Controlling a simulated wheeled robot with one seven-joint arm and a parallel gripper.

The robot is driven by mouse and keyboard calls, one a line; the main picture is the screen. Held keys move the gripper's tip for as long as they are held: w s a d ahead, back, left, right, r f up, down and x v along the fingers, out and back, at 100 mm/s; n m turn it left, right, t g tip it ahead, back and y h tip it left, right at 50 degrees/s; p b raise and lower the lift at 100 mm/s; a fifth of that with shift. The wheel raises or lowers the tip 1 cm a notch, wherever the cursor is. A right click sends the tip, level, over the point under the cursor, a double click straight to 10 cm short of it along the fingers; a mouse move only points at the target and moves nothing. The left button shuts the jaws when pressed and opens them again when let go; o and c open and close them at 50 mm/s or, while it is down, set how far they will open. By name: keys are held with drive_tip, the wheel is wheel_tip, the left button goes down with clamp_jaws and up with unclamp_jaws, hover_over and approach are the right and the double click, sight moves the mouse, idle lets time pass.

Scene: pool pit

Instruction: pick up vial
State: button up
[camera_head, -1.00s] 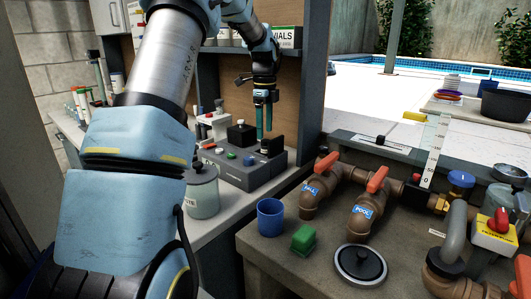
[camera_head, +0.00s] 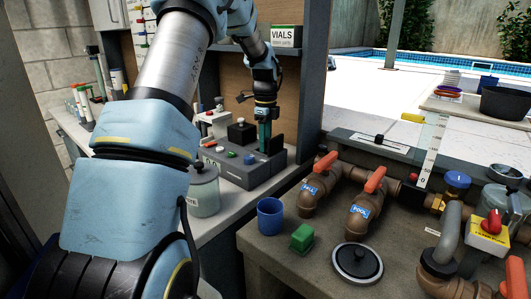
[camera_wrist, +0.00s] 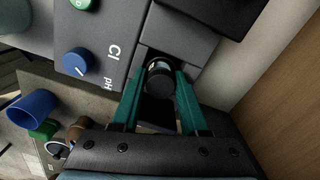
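A small vial (camera_wrist: 160,75) with a dark cap shows in the wrist view, in a recess at the edge of a dark grey tester (camera_wrist: 98,50). The tester also shows in the head view (camera_head: 232,173) on the counter. My gripper (camera_wrist: 160,88) points down at the recess. Its two teal fingers stand apart, one on each side of the vial's cap, and look open. In the head view my gripper (camera_head: 265,146) is low over the tester's right part. The vial cannot be made out there, and its lower part is hidden in the wrist view.
A black block (camera_head: 241,131) stands on the tester, near my gripper. A box marked VIALS (camera_head: 285,36) sits on the shelf above. A lidded grey jar (camera_head: 203,190) is in front of the tester. A blue cup (camera_head: 270,217) and a green block (camera_head: 302,237) are on the lower bench.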

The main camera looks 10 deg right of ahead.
clamp_jaws()
drive_tip(key=shift+r, duration=0.1)
wheel_tip(320, 180, up, 18)
drive_tip(key=b, duration=0.2)
drive_tip(key=shift+b, duration=0.4)
idle(0.4)
